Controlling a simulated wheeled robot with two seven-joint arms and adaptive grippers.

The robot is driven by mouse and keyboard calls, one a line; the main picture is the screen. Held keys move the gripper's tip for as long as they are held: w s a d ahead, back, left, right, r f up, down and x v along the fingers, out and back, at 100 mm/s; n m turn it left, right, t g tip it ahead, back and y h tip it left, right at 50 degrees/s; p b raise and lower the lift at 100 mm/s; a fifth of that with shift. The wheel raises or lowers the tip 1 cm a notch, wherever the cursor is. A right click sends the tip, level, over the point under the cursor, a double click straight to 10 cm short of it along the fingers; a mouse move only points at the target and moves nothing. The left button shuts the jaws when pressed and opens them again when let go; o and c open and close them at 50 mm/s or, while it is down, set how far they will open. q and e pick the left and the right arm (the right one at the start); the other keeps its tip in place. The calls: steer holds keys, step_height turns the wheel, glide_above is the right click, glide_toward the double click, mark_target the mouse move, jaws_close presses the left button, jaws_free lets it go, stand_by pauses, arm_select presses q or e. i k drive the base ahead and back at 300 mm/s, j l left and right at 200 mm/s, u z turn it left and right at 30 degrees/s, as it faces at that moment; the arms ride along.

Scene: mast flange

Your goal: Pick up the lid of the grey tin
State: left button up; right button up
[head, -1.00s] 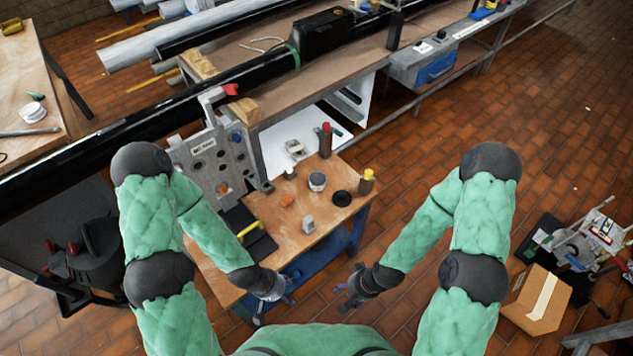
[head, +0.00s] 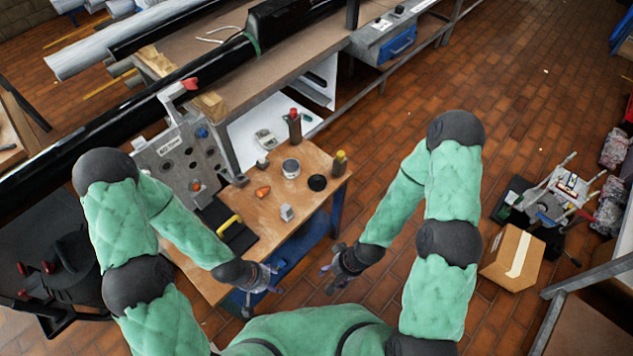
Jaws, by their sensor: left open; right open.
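A small round grey tin (head: 290,168) stands upright on the wooden workbench. Its top looks pale, but it is too small to tell whether a lid is on it. A flat black disc (head: 317,183) lies to its right; I cannot tell whether it is a lid. My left gripper (head: 272,279) is open and empty at the bench's near edge, well apart from the tin. My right gripper (head: 329,279) is open and empty, right of the bench's near end and over the floor in the picture.
A yellow-capped bottle (head: 339,163), a red-capped bottle (head: 294,128), a small grey block (head: 286,212) and an orange piece (head: 262,191) stand around the tin. A grey panel (head: 180,160) rises at the left. A cardboard box (head: 513,255) sits on the floor at right.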

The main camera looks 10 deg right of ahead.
mark_target(318, 182)
steer(key=l+u, duration=0.1)
steer(key=u, duration=1.2)
steer(key=l+u, duration=0.4)
steer(key=k+l+u, duration=0.2)
steer(key=l+u, duration=0.2)
steer(key=k+l+u, duration=0.15)
steer(key=l+u, duration=0.25)
steer(key=k+l+u, duration=0.25)
steer(key=l+u, duration=0.15)
